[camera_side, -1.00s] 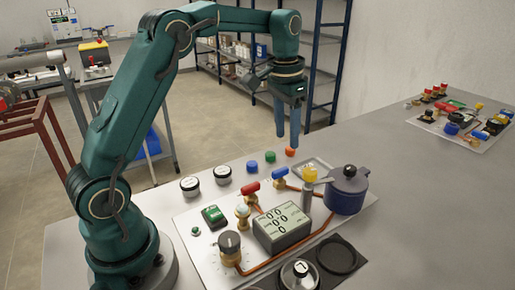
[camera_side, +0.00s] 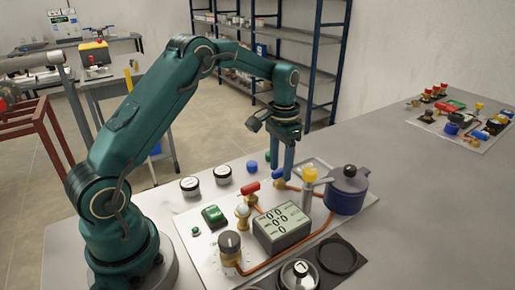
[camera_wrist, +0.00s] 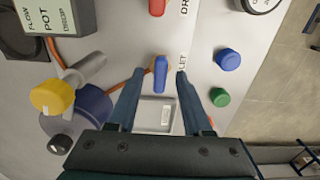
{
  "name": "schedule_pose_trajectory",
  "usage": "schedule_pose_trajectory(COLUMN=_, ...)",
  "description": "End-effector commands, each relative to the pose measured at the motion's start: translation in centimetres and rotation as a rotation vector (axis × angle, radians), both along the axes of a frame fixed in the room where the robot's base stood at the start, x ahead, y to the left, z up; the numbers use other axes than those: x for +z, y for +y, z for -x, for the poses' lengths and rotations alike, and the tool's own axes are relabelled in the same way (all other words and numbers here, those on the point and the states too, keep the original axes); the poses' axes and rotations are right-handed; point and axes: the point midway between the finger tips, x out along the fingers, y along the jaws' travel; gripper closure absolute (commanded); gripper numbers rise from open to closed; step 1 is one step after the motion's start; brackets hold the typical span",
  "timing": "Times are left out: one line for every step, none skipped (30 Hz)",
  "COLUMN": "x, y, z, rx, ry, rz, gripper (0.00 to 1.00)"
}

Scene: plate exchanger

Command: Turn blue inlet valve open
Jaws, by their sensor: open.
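The blue inlet valve has a blue lever handle (camera_wrist: 160,74) that lies between my fingertips in the wrist view. In the side view the handle is mostly hidden behind my fingers. My gripper (camera_wrist: 153,80) is open, with one blue finger on each side of the handle and a visible gap to each. In the side view my gripper (camera_side: 283,178) points straight down over the valve. I cannot tell how far down the fingertips reach on the handle.
A red valve handle (camera_side: 250,187) stands to the left. A yellow knob (camera_side: 310,174) and a dark blue pot (camera_side: 346,195) stand close on the right. Blue (camera_wrist: 228,59) and green (camera_wrist: 220,97) caps lie beside the board. A display box (camera_side: 281,228) stands in front.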

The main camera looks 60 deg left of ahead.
Motion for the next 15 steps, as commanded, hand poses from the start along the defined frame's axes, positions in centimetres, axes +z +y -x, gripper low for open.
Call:
schedule_pose_trajectory(x=0.01, y=0.00, z=0.00, rx=0.000, ry=0.000, rz=0.000, gripper=0.50)
schedule_pose_trajectory(x=0.02, y=0.00, z=0.00, rx=0.000, ry=0.000, rz=0.000, gripper=0.61)
schedule_pose_trajectory(x=0.02, y=0.00, z=0.00, rx=0.000, ry=0.000, rz=0.000, gripper=0.77)
schedule_pose_trajectory(x=0.03, y=0.00, z=0.00, rx=0.000, ry=0.000, rz=0.000, gripper=0.88)
schedule_pose_trajectory(x=0.03, y=0.00, z=0.00, rx=0.000, ry=0.000, rz=0.000, gripper=1.00)
schedule_pose_trajectory(x=0.03, y=-0.01, z=0.00, rx=0.000, ry=0.000, rz=0.000, gripper=1.00)
schedule_pose_trajectory(x=0.03, y=-0.01, z=0.00, rx=0.000, ry=0.000, rz=0.000, gripper=1.00)
schedule_pose_trajectory(x=0.04, y=-0.01, z=0.00, rx=0.000, ry=0.000, rz=0.000, gripper=1.00)
schedule_pose_trajectory(x=0.04, y=-0.01, z=0.00, rx=0.000, ry=0.000, rz=0.000, gripper=1.00)
schedule_pose_trajectory(x=0.04, y=-0.01, z=0.00, rx=0.001, ry=0.000, rz=0.000, gripper=1.00)
schedule_pose_trajectory(x=0.05, y=-0.02, z=0.00, rx=0.001, ry=0.000, rz=0.000, gripper=1.00)
schedule_pose_trajectory(x=0.05, y=-0.02, z=0.00, rx=0.004, ry=0.000, rz=0.000, gripper=1.00)
schedule_pose_trajectory(x=0.05, y=-0.02, z=0.00, rx=0.007, ry=0.000, rz=0.000, gripper=1.00)
schedule_pose_trajectory(x=0.05, y=-0.02, z=0.00, rx=0.011, ry=0.000, rz=0.000, gripper=1.00)
schedule_pose_trajectory(x=0.06, y=-0.02, z=0.00, rx=0.018, ry=0.000, rz=0.000, gripper=1.00)
